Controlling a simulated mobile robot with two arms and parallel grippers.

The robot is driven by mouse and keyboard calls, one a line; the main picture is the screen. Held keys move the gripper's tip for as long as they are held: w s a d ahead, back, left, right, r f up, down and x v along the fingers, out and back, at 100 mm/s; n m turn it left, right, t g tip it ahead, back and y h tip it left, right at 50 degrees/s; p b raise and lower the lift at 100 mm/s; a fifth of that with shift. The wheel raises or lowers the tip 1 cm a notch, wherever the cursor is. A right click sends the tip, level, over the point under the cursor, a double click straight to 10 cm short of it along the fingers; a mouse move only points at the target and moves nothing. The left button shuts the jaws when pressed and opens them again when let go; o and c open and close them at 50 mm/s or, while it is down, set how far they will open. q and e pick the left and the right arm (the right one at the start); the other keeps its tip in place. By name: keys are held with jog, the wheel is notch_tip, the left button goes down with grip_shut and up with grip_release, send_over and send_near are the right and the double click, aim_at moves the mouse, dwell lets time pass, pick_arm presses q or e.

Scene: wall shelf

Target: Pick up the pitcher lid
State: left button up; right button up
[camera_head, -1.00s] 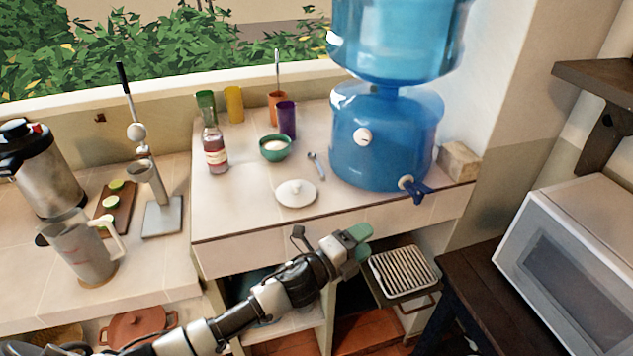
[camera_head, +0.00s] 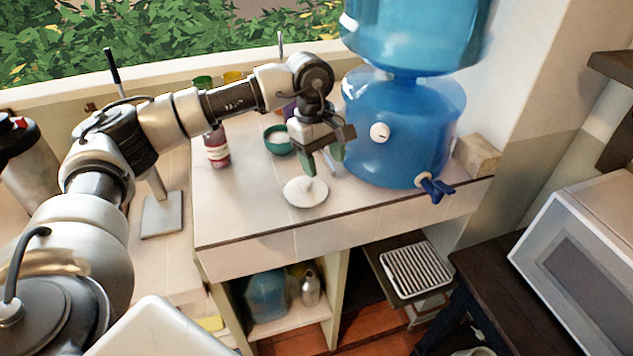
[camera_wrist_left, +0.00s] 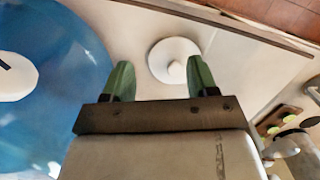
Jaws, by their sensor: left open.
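The pitcher lid (camera_head: 306,191) is a white round disc with a small knob, lying flat on the counter near its front edge. It also shows in the left wrist view (camera_wrist_left: 168,58), beyond the fingertips and nearer the right finger. My left gripper (camera_head: 322,165) points down just above the lid, with its green fingers apart and nothing between them. In the left wrist view the left gripper (camera_wrist_left: 158,80) is open, and the lid's knob lies close to the right finger. I cannot tell whether a finger touches the lid. My right gripper is not in view.
A blue water dispenser (camera_head: 400,135) with a tap stands close to the right of the gripper. A green bowl (camera_head: 276,141) and a sauce bottle (camera_head: 217,149) stand behind and to the left. The counter (camera_head: 240,215) left of the lid is clear.

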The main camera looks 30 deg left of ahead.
pick_arm(q)
jog(key=r+y, duration=0.2)
send_over(306, 182)
jog(key=f, duration=0.1)
jog(key=f+p, duration=0.1)
jog(key=f, duration=0.2)
jog(key=shift+s+d+f+p, duration=0.25)
jog(key=shift+f+p, duration=0.1)
jog(key=shift+f, duration=0.25)
jog(key=shift+a+f+p, duration=0.1)
jog(key=shift+f+p, duration=0.15)
jog(key=shift+p, duration=0.05)
jog(key=f+p, duration=0.1)
jog(key=f, duration=0.2)
jog(key=f+p, duration=0.1)
jog(key=shift+w+a+f+p, duration=0.2)
jog(key=shift+w+p, duration=0.05)
jog(key=shift+p, duration=0.05)
jog(key=shift+f, duration=0.2)
jog(key=shift+c, duration=0.9)
jog(key=c, duration=0.7)
jog(key=shift+c, duration=0.6)
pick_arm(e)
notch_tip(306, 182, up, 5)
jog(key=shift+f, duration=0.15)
